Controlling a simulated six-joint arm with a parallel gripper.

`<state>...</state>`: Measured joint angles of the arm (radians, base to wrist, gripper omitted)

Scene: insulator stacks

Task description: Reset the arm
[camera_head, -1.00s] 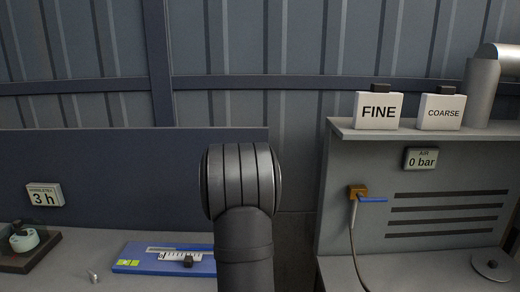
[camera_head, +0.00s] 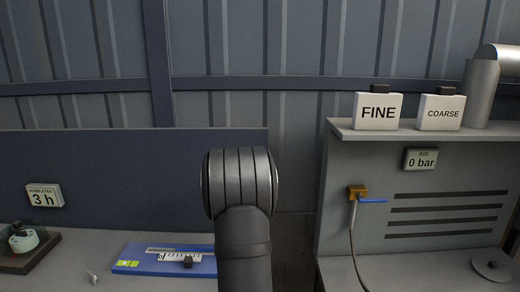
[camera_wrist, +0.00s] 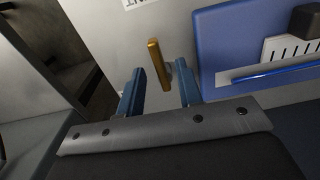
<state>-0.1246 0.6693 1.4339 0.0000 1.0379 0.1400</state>
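My gripper shows in the wrist view (camera_wrist: 160,90) with its two blue fingers apart. A brass-coloured pin or rod (camera_wrist: 160,64) shows beyond and between the fingers, apart from both of them as far as I can see. In the head view my dark arm link (camera_head: 240,200) stands in the middle, and the gripper itself is hidden from that view.
A blue case (camera_head: 140,260) with a white scale lies left of my arm. The grey cabinet at right carries FINE (camera_head: 377,112) and COARSE (camera_head: 441,113) boxes, a 0 bar sign (camera_head: 421,159) and a blue-handled valve (camera_head: 372,199). A 3 h sign (camera_head: 44,196) hangs at left.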

